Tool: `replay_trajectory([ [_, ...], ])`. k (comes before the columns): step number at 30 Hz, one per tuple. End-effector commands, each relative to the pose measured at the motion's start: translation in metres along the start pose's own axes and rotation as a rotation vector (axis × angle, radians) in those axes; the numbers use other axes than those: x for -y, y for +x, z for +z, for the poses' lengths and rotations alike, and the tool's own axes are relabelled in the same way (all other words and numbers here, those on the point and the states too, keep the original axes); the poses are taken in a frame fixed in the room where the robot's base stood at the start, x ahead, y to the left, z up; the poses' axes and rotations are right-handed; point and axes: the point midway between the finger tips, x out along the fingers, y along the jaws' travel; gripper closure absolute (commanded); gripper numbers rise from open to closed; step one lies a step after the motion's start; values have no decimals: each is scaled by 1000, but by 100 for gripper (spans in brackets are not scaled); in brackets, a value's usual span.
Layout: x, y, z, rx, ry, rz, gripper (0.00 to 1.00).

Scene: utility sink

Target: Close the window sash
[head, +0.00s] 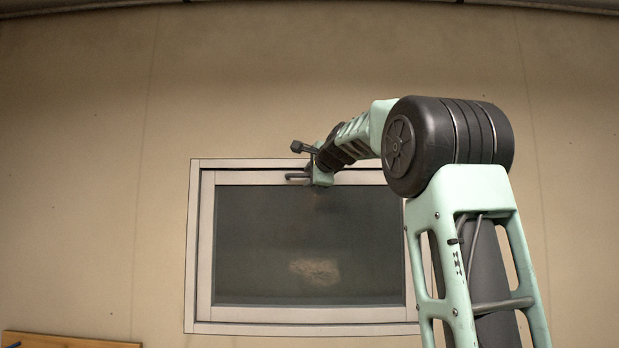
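The window sash (206,245) is a pale frame around a dark grey pane (290,240), set inside a pale outer window frame (240,163) on the wall. The sash looks close to its frame; I cannot tell whether a gap remains. My gripper (299,163) is at the sash's top rail, a little right of its middle. Two dark parts stick out to the left from it, one above the frame's top edge and one across the top rail. I cannot tell whether the lower one is a finger or a handle, or whether the gripper touches the sash.
The beige wall around the window is bare. A wooden board (65,341) shows at the lower left edge. My arm covers the area right of the window and hides part of its right side. The space left of the window is clear.

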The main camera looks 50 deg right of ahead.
Motion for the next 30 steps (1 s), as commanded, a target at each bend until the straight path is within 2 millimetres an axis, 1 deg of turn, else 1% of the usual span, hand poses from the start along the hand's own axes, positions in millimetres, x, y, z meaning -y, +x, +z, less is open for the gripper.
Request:
replay_trajectory([
  [5,-2,-32,0,1,0,-5,66],
  [15,-3,-112,0,1,0,-5,66],
  [18,-3,-132,0,1,-1,-4,66],
  [21,-2,-149,0,1,1,-2,66],
  [24,-2,-161,0,1,0,-1,66],
  [30,0,-170,0,1,0,0,66],
])
